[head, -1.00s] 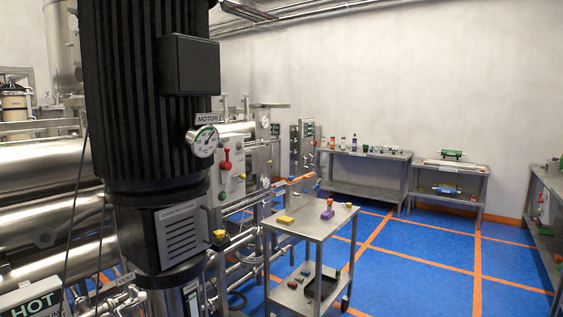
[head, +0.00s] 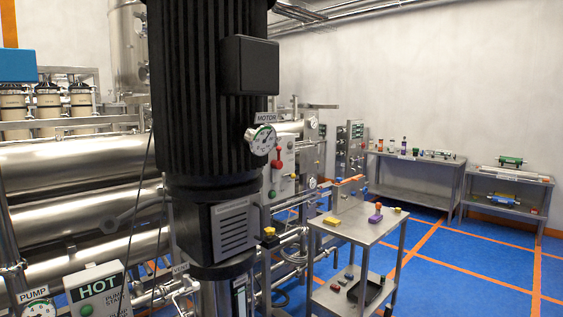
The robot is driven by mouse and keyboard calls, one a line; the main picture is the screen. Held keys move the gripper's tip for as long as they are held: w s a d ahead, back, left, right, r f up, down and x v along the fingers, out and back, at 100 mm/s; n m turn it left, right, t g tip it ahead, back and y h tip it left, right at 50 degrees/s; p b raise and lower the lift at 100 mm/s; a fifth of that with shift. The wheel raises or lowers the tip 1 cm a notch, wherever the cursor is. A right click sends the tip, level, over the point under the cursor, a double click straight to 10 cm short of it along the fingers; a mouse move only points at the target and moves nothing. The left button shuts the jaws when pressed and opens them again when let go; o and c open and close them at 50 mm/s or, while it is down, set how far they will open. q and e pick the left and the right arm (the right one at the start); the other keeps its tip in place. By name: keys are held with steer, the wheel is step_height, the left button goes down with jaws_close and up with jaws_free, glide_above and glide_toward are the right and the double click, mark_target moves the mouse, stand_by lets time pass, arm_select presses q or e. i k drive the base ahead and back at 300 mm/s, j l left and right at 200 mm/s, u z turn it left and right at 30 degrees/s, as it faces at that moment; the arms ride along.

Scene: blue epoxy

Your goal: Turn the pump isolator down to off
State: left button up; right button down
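A red lever handle (head: 277,158), which looks like the pump isolator, is on a grey control panel (head: 287,170) right of the black motor. The lever looks upright. A green button (head: 273,194) sits below it on the panel. The motor (head: 205,100) stands close in front and covers the panel's left part. Neither of my grippers is in the head view.
A steel trolley (head: 358,231) with small coloured items stands right of the panel. Steel tables (head: 415,164) line the back wall. Blue floor (head: 470,262) is open at right.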

mark_target(277, 164)
steer(key=i+l+u, duration=0.1)
steer(key=i+l, duration=0.2)
steer(key=i+l+u, duration=0.15)
steer(key=i+l, duration=0.15)
steer(key=i+l+u, duration=0.1)
steer(key=i+l, duration=0.25)
steer(key=i+l+u, duration=0.15)
steer(key=i+l, duration=0.2)
steer(key=i+l+u, duration=0.1)
steer(key=i+l, duration=0.15)
steer(key=l, duration=0.2)
steer(key=i+l+u, duration=0.15)
steer(key=i+l, duration=0.15)
steer(key=l, duration=0.15)
steer(key=i+l+u, duration=0.1)
steer(key=i+l, duration=0.15)
steer(key=l, duration=0.2)
steer(key=i+l+u, duration=0.1)
steer(key=l, duration=0.4)
steer(key=i+j, duration=0.05)
steer(key=i, duration=0.05)
